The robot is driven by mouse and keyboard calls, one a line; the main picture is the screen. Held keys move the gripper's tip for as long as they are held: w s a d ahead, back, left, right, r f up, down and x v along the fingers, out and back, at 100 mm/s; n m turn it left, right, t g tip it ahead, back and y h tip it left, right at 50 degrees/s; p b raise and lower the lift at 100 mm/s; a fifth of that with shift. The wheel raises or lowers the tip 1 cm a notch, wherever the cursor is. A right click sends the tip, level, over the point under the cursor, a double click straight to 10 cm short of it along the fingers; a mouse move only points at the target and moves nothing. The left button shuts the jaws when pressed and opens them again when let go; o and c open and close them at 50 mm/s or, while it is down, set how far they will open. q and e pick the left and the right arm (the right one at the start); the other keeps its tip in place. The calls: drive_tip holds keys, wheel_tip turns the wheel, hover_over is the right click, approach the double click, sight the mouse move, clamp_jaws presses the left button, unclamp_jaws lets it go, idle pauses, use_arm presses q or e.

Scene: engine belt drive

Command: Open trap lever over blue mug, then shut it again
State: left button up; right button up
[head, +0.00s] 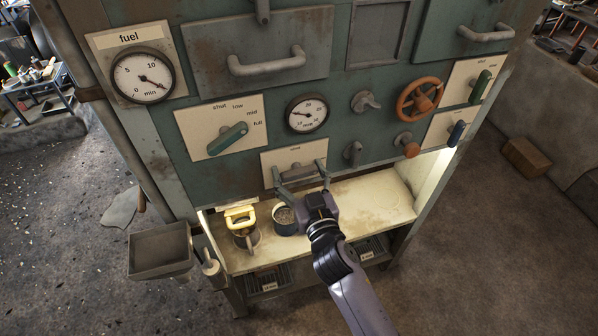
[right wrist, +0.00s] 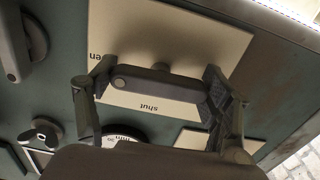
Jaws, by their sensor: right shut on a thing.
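The trap lever (head: 296,176) is a grey bar on a pale plate low on the teal panel. In the right wrist view the trap lever (right wrist: 158,86) lies crosswise between my fingers, with the word "shut" beside its middle and part of another word at the plate's left edge. My right gripper (head: 299,179) is shut on the lever, one finger at each end. The blue mug (head: 285,223) stands upright on the lit shelf below, with grey contents. My left gripper is not in view.
A mug with a yellow handle-like piece (head: 240,217) stands left of the blue mug on the shelf (head: 375,199). An orange handwheel (head: 420,98), a gauge (head: 307,114) and a green lever (head: 228,138) are on the panel above. A metal tray (head: 160,250) juts out at left.

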drive_tip(key=n, duration=1.3)
drive_tip(key=shift+f+n+p, duration=0.1)
drive_tip(key=shift+n+p, duration=0.25)
drive_tip(key=shift+n, duration=1.85)
drive_tip(key=o, duration=1.2)
